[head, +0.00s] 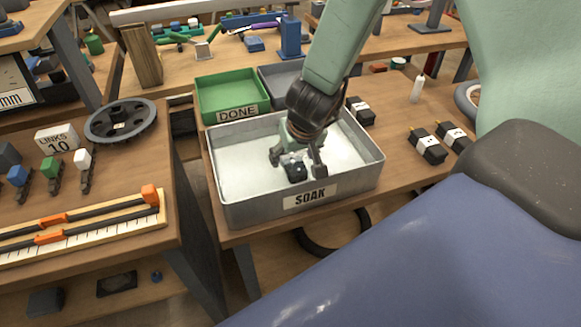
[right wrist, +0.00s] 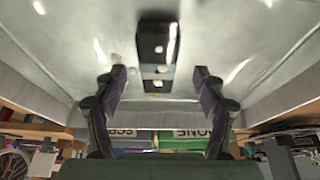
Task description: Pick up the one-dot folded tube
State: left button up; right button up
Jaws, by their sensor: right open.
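A black folded tube (head: 294,171) with a white band lies inside the grey metal SOAK tray (head: 232,215). It also shows in the right wrist view (right wrist: 157,52), just beyond the fingertips and roughly centred between them. The dots on its band are too blurred to count. My right gripper (head: 297,164) reaches down into the tray over this tube, with its fingers apart and nothing held. In the right wrist view the two fingers (right wrist: 160,82) stand left and right with a gap between. My left gripper is not in view.
Several similar black tubes with white bands stand on the table right of the tray, one here (head: 428,147) near a white bottle (head: 417,88). A green DONE tray (head: 232,88) sits behind. The SOAK tray's walls surround my gripper; its floor is otherwise clear.

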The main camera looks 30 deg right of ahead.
aim_at(293, 163)
jog(key=shift+b+x, duration=0.55)
jog(key=shift+x, duration=0.2)
jog(key=x, duration=0.1)
jog(key=b+x, duration=0.2)
jog(key=shift+s+d+f, duration=0.1)
jog(key=shift+s+d, duration=0.05)
jog(key=shift+s, duration=0.1)
jog(key=shift+w+f, duration=0.15)
jog(key=shift+w, duration=0.15)
jog(key=shift+s, duration=0.2)
jog(key=shift+c, duration=1.1)
jog(key=shift+w, duration=0.15)
jog(key=c, duration=1.2)
notch_tip(293, 163, up, 10)
jog(key=p, duration=0.8)
jog(key=shift+p, duration=0.4)
jog(key=shift+c, duration=0.2)
